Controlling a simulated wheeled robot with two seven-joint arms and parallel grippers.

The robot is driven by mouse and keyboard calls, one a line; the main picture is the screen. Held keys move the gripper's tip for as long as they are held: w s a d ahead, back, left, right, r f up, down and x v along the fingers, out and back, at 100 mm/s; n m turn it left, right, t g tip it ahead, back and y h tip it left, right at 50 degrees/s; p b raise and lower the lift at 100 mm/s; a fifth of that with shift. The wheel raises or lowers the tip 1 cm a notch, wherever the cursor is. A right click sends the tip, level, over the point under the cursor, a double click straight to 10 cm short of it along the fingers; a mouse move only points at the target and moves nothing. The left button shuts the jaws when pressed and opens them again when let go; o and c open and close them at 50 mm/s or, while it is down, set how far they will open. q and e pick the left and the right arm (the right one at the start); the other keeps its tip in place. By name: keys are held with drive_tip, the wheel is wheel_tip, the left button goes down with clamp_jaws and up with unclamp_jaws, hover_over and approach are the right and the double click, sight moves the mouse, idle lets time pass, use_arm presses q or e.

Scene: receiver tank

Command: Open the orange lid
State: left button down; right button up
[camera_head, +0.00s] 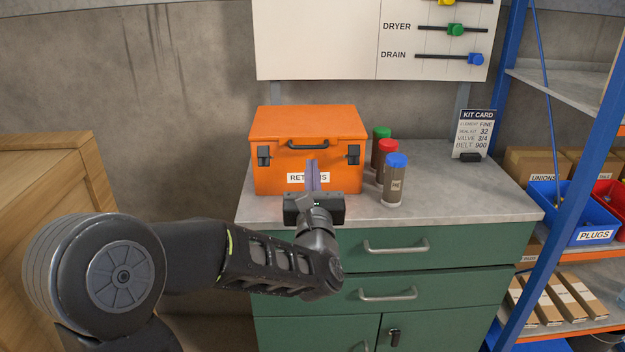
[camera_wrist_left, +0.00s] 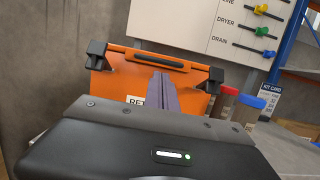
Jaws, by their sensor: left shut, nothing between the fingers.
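An orange box labelled "RETURNS" (camera_head: 275,176) stands on the grey worktop of a green cabinet. Its orange lid (camera_head: 305,122) is down, with a dark handle (camera_head: 308,144) at the front and a black latch on each side. My left gripper (camera_head: 312,165) is in front of the box, its fingers together and empty, pointing up at the front face just below the handle. It hides part of the label. In the left wrist view the fingers (camera_wrist_left: 163,80) reach toward the handle (camera_wrist_left: 155,59); I cannot tell whether they touch the box. My right gripper is not in view.
Bottles with green, red and blue caps (camera_head: 393,180) stand close to the right of the box. A kit card (camera_head: 473,132) stands farther right. A blue-framed shelf with bins (camera_head: 580,213) is at the right, a wooden crate (camera_head: 45,200) at the left. The worktop's right part is clear.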

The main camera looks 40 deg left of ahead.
use_arm(q)
drive_tip(key=x, duration=0.3)
drive_tip(key=shift+w+a+p, duration=0.15)
drive_tip(key=shift+w+p, duration=0.1)
drive_tip(key=shift+p, duration=0.05)
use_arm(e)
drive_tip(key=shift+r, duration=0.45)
use_arm(q)
drive_tip(key=shift+r, duration=0.2)
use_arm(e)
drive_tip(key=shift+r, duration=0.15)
